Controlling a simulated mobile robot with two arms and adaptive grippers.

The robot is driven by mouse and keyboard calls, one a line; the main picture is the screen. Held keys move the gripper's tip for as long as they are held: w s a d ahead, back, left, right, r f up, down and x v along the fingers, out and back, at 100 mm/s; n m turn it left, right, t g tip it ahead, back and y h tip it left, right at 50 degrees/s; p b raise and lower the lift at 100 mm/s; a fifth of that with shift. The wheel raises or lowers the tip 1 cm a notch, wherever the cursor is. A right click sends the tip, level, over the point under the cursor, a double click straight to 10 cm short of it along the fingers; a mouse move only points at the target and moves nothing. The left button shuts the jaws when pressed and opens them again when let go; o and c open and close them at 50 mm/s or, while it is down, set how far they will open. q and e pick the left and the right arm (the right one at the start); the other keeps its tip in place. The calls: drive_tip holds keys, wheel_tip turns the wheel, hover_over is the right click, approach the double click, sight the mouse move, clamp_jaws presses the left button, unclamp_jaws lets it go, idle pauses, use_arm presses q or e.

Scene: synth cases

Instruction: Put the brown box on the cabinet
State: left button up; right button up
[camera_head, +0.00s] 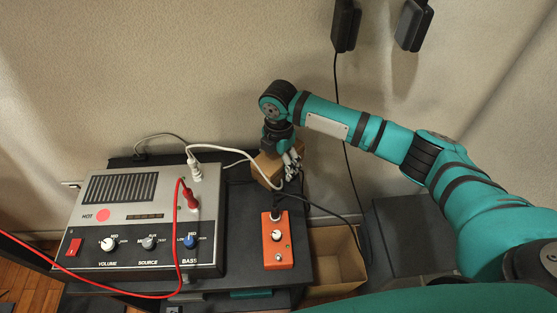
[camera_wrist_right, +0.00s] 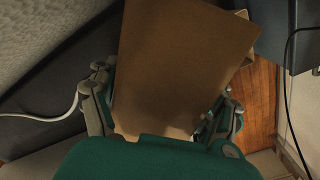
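The brown box (camera_head: 265,170) is at the back of the dark cabinet (camera_head: 248,262), near the wall. My right gripper (camera_head: 290,165) reaches down to it from above, and its fingers hide part of the box. In the right wrist view the brown box (camera_wrist_right: 180,60) fills the space between the two fingers of my right gripper (camera_wrist_right: 163,110), which sit against its sides. I cannot tell whether the box rests on the cabinet top or hangs just above it. My left gripper is not in view.
A grey amplifier (camera_head: 140,215) with a red cable (camera_head: 178,240) covers the cabinet's left part. An orange pedal (camera_head: 277,240) stands right of it. An open cardboard box (camera_head: 335,262) is right of the cabinet, beside a dark block (camera_head: 405,235). Loose cables run near my gripper.

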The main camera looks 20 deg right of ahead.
drive_tip(key=shift+o, duration=1.4)
drive_tip(key=shift+r, duration=0.1)
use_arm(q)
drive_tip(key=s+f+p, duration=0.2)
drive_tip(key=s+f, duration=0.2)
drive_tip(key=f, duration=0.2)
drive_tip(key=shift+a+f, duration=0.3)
use_arm(e)
wheel_tip(320, 180, up, 12)
drive_tip(key=shift+r, duration=0.1)
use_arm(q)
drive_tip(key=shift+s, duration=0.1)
